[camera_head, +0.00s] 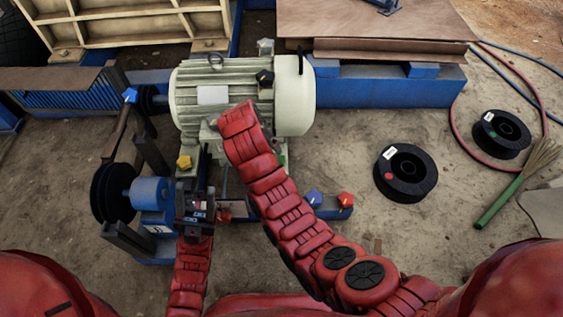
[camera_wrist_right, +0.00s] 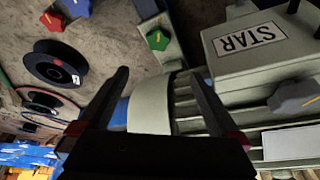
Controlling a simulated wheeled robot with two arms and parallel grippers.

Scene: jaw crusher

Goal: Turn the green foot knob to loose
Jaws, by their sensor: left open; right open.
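The green foot knob (camera_wrist_right: 158,40) shows in the right wrist view on a grey foot plate beside the pale motor. In the head view only a sliver of this green knob (camera_head: 282,160) shows beside my right arm. My right gripper (camera_wrist_right: 160,78) is open, its two dark fingers apart in front of the ribbed motor casing, with the knob beyond the fingertips. In the head view my right arm hides this gripper. My left gripper (camera_head: 197,190) is open near the blue bearing block, just below the yellow knob (camera_head: 184,162).
The motor (camera_head: 295,95) stands at the centre, with a box labelled STAR (camera_wrist_right: 255,40). A blue knob (camera_head: 314,199) and a red knob (camera_head: 346,199) sit right of my right arm. Black spools (camera_head: 405,173) lie on open floor to the right. Black pulleys (camera_head: 110,190) stand at left.

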